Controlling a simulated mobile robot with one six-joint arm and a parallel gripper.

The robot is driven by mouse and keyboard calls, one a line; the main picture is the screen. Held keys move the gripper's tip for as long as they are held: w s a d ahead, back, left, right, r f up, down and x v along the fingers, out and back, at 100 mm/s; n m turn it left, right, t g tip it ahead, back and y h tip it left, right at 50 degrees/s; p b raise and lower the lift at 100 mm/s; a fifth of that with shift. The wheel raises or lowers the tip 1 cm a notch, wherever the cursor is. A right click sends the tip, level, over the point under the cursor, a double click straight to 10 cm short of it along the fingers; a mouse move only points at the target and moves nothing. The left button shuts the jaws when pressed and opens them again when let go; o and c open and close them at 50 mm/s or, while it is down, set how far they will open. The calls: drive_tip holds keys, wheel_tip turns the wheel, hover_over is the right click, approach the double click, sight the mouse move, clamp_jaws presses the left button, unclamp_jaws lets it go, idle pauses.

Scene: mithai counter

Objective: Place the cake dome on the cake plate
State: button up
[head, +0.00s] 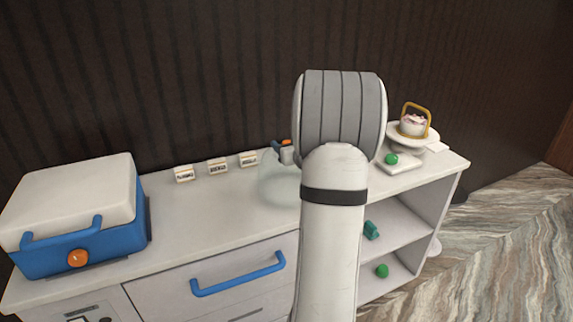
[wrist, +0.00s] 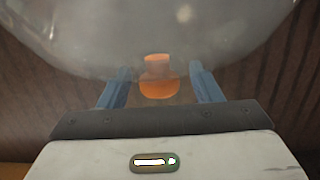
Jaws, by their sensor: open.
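The clear cake dome (head: 277,187) stands on the counter left of my arm, faint and see-through. Its orange knob (wrist: 158,80) shows in the wrist view, with the glass (wrist: 170,35) beyond it. My gripper (wrist: 160,70) is open, with one blue finger on each side of the knob; I cannot tell whether they touch it. In the head view my gripper (head: 283,147) is at the dome's top, partly hidden by my arm.
A blue and white cooler box (head: 75,215) fills the counter's left end. Several small label cards (head: 217,167) stand along the back. A green ball (head: 391,159) on a white slab (head: 401,168) lies before the plate. Open shelves (head: 400,225) are below.

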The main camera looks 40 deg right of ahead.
drive_tip(key=shift+c, duration=0.5)
clamp_jaws()
drive_tip(key=shift+r, duration=0.1)
